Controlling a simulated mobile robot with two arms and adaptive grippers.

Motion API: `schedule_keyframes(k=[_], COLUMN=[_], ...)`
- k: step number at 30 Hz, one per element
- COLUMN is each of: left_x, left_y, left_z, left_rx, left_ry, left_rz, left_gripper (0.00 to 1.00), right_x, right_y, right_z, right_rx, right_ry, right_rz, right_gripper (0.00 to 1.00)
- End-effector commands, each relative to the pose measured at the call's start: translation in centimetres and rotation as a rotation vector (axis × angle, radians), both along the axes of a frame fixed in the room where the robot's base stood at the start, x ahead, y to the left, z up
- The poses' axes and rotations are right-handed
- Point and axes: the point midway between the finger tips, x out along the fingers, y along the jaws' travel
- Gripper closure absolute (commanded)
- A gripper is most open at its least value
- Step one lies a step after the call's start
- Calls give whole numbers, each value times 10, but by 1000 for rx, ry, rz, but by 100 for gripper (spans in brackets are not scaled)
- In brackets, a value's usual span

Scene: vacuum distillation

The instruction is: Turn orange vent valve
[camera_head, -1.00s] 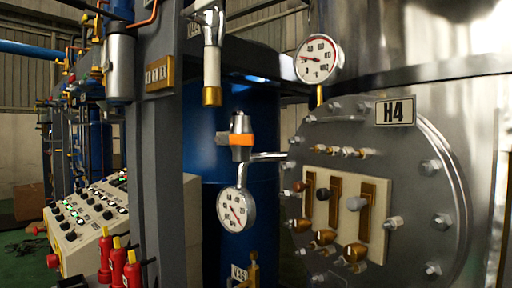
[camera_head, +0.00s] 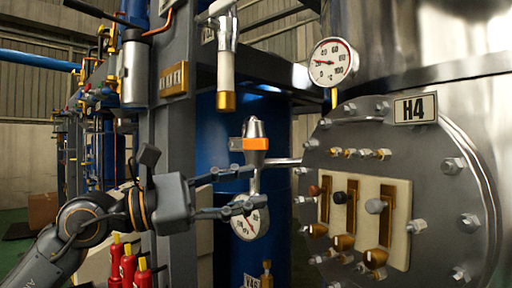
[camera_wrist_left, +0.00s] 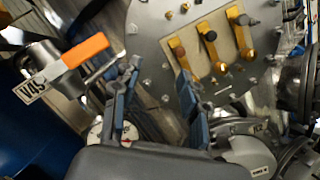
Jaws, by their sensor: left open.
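The orange vent valve (camera_head: 255,143) is an orange handle on a grey metal valve body, above a round dial gauge (camera_head: 250,222). In the left wrist view the orange handle (camera_wrist_left: 84,50) lies at the upper left, beside a V45 tag (camera_wrist_left: 32,88). My left gripper (camera_head: 246,190) is open, its two fingers pointing right. In the head view its fingertips overlap the pipe between valve and gauge, below the orange handle. In the wrist view the handle is outside the fingers, left of them, and nothing is between them. My right gripper is not in view.
A large steel vessel flange (camera_head: 440,180) with an H4 plate (camera_head: 415,108) and a panel of levers (camera_head: 362,215) stands right of the valve. A grey column (camera_head: 175,130) stands left. A white-and-brass fitting (camera_head: 226,85) hangs above. Red bottles (camera_head: 128,262) stand below my left arm.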

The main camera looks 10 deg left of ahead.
Motion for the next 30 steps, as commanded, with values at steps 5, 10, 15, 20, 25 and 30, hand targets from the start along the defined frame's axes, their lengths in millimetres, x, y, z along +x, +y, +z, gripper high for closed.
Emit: schedule_keyframes(k=[5,10,15,20,25,30], left_x=[-23,-36,-37,-21,9,39], left_y=[41,79,89,78,58,38], left_z=[38,61,69,71,72,73], left_rx=[388,587,644,644,643,640], left_ry=[-316,-452,-484,-481,-481,-480], left_rz=[272,463,522,520,517,517], left_gripper=[57,57,57,57,57,57], right_x=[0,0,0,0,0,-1], right_y=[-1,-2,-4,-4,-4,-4], right_z=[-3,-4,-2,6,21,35], right_rx=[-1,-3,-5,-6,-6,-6], right_ry=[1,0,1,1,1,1], right_rz=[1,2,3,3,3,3], right_gripper=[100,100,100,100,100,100])
